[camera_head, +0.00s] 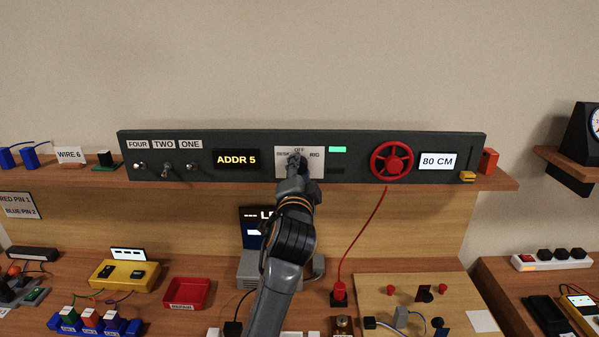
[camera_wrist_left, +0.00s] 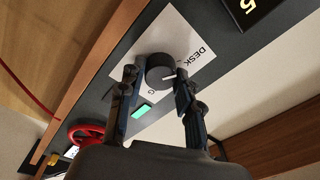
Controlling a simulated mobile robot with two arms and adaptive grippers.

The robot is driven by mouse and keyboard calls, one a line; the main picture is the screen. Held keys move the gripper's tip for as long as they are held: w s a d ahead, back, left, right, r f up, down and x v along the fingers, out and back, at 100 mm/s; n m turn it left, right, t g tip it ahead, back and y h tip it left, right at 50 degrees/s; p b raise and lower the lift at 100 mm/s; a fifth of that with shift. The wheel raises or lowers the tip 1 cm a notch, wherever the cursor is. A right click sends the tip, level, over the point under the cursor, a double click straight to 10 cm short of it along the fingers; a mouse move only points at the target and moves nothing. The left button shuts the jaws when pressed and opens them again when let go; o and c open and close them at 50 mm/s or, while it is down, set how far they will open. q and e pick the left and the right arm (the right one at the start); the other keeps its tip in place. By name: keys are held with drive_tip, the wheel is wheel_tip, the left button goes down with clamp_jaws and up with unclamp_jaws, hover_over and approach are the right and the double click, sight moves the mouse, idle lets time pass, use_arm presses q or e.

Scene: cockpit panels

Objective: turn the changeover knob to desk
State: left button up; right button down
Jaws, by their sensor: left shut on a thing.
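The changeover knob (camera_wrist_left: 158,70) is a dark round knob on a white label plate (camera_head: 316,168) in the dark panel. The plate reads OFF at the top and RIG at the right in the head view; DESK shows in the wrist view. My left gripper (camera_head: 295,162) reaches the knob from below and hides much of it. In the wrist view its two fingers (camera_wrist_left: 156,76) close on the knob from both sides.
The panel (camera_head: 230,139) also carries toggle switches (camera_head: 166,168), an ADDR 5 display (camera_head: 237,159), a green lamp (camera_head: 337,149), a red handwheel (camera_head: 391,161) and an 80 CM display (camera_head: 437,161). A red cable (camera_head: 362,232) hangs below. The wall above is clear.

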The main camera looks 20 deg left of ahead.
use_arm(q)
drive_tip(key=shift+f, duration=0.1)
idle(0.4)
drive_tip(key=o, duration=1.1)
drive_tip(key=shift+o, duration=0.2)
drive_tip(key=v, duration=1.2)
